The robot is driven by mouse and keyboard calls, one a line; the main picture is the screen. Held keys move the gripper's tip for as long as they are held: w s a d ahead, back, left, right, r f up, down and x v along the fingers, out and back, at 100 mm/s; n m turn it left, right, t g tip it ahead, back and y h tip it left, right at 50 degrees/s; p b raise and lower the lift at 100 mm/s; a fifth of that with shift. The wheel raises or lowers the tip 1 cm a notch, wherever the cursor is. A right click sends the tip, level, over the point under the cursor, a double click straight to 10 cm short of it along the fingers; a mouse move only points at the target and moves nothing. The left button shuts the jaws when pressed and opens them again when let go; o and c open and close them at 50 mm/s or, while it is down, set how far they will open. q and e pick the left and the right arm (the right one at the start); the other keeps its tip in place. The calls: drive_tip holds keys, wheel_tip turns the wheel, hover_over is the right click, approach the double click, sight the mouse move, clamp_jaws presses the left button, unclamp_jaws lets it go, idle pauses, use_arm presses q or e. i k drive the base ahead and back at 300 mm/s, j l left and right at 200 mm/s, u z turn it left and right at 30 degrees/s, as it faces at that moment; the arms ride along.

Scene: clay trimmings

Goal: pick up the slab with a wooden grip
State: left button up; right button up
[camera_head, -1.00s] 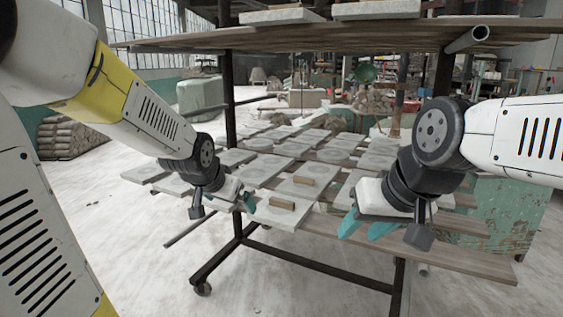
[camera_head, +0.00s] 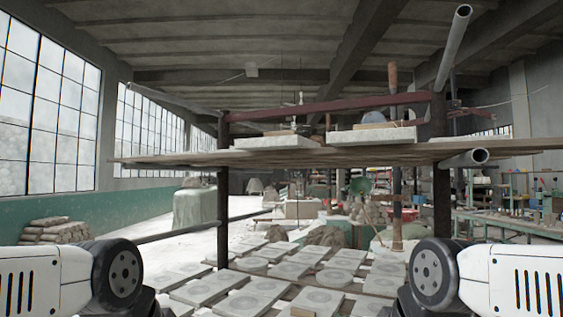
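Many flat grey slabs lie on the lower rack shelf, among them a slab (camera_head: 317,299) near the bottom edge. A small wooden grip (camera_head: 303,312) shows at the very bottom edge, cut off by the frame. On the upper shelf (camera_head: 230,157) lie two thick pale slabs, a left slab (camera_head: 272,142) and a right slab (camera_head: 365,136). Small tan wooden pieces appear on top of both, but I cannot tell their shape clearly. Only my arm links show in the lower corners. Both grippers are below the frame, so what they do is hidden.
The upper shelf spans the view above the lower slabs. Dark rack posts (camera_head: 222,200) and (camera_head: 441,190) stand left and right. A pipe end (camera_head: 478,157) juts out at the right. Open floor lies at the left.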

sight(287, 139)
drive_tip(key=i, duration=1.05)
drive_tip(key=l, duration=0.05)
